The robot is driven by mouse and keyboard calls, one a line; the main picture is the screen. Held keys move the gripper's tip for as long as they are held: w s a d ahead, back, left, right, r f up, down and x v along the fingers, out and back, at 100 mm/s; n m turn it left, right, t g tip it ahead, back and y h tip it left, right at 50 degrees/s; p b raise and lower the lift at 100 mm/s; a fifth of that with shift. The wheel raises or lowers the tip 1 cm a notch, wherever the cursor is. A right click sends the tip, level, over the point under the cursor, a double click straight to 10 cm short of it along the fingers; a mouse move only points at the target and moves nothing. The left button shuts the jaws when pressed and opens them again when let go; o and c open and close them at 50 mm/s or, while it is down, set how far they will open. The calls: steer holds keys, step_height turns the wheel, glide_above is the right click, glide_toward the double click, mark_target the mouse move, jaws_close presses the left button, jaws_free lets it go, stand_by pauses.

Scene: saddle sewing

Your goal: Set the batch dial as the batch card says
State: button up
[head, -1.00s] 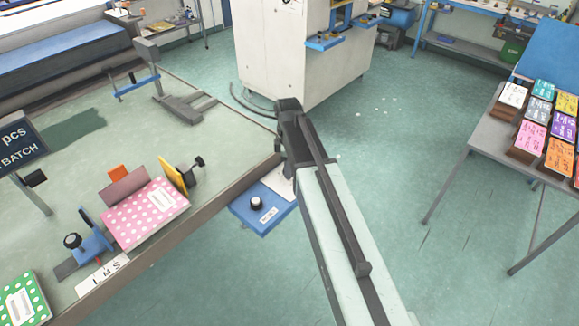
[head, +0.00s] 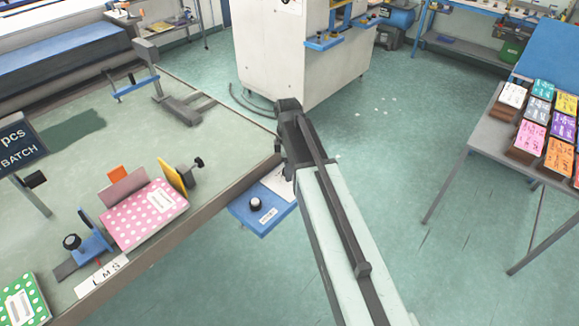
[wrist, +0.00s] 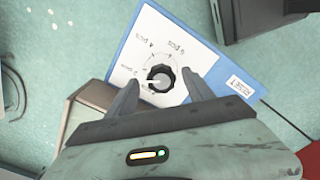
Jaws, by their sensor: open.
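The batch dial is a black knob (wrist: 161,79) with a white pointer line on a white plate, on a blue box (head: 262,214) at the table's edge. In the wrist view, labels for 2, 4 and 6 pcs ring it; the pointer seems to face left, near 2 pcs. My gripper (wrist: 162,92) is open, its fingers either side of the knob in that view; I cannot tell whether they touch it. In the head view my gripper (head: 282,168) hangs beside the box. The dark batch card (head: 20,146) reads "pcs BATCH"; its number is cut off.
On the table, a pink dotted booklet (head: 145,215) sits by clamps, with a second knob (head: 72,242) and an L M S strip (head: 100,276) near it. A green dotted booklet (head: 22,300) lies at the front left. A side table (head: 475,125) with coloured stacks stands right.

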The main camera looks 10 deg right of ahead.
step_height(320, 180, up, 8)
steer(key=p, duration=0.8)
steer(key=shift+f, duration=0.1)
steer(key=shift+f+b, duration=0.2)
steer(key=shift+b, duration=0.2)
steer(key=shift+m, duration=0.9)
steer(key=s+f+b, duration=0.1)
steer(key=s, duration=0.1)
steer(key=s+f+b, duration=0.1)
steer(key=s, duration=0.1)
steer(key=s+f+b, duration=0.2)
steer(key=shift+s, duration=0.15)
steer(key=s+m, duration=0.8)
steer(key=m, duration=0.6)
steer(key=shift+f+b, duration=0.35)
